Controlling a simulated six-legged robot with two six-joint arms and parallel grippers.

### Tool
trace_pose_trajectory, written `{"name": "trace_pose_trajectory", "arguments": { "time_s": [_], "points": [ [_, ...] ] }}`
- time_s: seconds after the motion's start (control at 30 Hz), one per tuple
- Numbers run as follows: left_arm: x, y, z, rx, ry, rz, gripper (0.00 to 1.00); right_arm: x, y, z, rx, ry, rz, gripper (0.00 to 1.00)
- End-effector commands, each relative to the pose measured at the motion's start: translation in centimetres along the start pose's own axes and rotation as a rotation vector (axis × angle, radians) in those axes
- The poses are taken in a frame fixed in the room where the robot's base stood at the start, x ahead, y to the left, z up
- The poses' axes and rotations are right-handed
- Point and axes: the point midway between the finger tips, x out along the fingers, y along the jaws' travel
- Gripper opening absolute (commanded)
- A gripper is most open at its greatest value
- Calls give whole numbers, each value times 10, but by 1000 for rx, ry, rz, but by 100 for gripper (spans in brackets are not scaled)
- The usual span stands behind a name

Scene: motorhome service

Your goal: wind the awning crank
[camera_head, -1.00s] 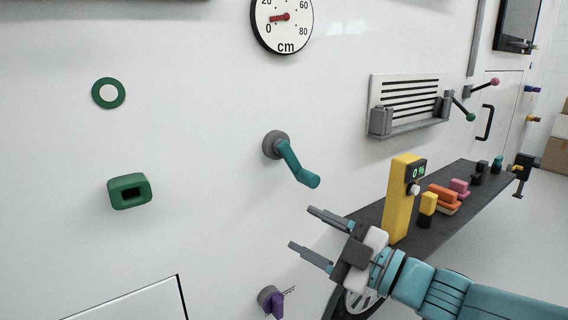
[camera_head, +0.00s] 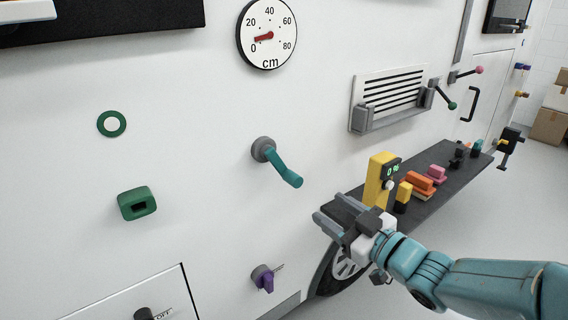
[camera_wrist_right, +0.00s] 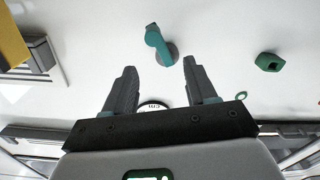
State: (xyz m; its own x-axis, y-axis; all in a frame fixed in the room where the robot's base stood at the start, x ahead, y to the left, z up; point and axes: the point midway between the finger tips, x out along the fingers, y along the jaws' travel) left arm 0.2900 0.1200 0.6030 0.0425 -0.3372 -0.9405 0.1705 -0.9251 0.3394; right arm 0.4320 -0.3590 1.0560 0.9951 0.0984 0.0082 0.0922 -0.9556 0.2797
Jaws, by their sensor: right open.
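The awning crank (camera_head: 284,168) is a teal bent handle on a round grey hub fixed to the white motorhome wall. Its arm slopes down to the right. A round dial (camera_head: 267,35) marked in cm hangs above it, its red needle close to 0. My right gripper (camera_head: 327,217) is open and empty, below and to the right of the crank and apart from it. In the right wrist view the crank (camera_wrist_right: 157,45) shows beyond and between the open fingers (camera_wrist_right: 160,82). My left gripper is out of view.
A dark shelf (camera_head: 440,194) at right carries a yellow post (camera_head: 377,181) with a 0 % display and coloured blocks, close to my right gripper. A purple knob (camera_head: 266,281) is below the crank. A green socket (camera_head: 138,203) is at left. The wall around the crank is clear.

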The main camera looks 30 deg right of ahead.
Motion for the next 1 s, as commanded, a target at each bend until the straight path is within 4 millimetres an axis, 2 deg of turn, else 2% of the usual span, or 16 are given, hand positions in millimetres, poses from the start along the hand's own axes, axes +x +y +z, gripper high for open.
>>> {"name": "trace_pose_trajectory", "arguments": {
  "time_s": [0.13, 0.23, 0.7, 0.83, 1.0],
  "points": [
    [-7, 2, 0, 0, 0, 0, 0, 0, 10, -1, 0, -15, 21, 56],
    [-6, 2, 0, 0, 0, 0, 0, 12, 10, 0, 1, -13, 19, 56],
    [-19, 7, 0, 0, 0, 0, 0, 120, 10, 0, 1, -14, 14, 56],
    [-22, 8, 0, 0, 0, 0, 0, 142, 11, 0, -1, -13, 15, 56],
    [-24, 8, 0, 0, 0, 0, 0, 156, 11, 2, 0, -14, 17, 56]
  ]
}}
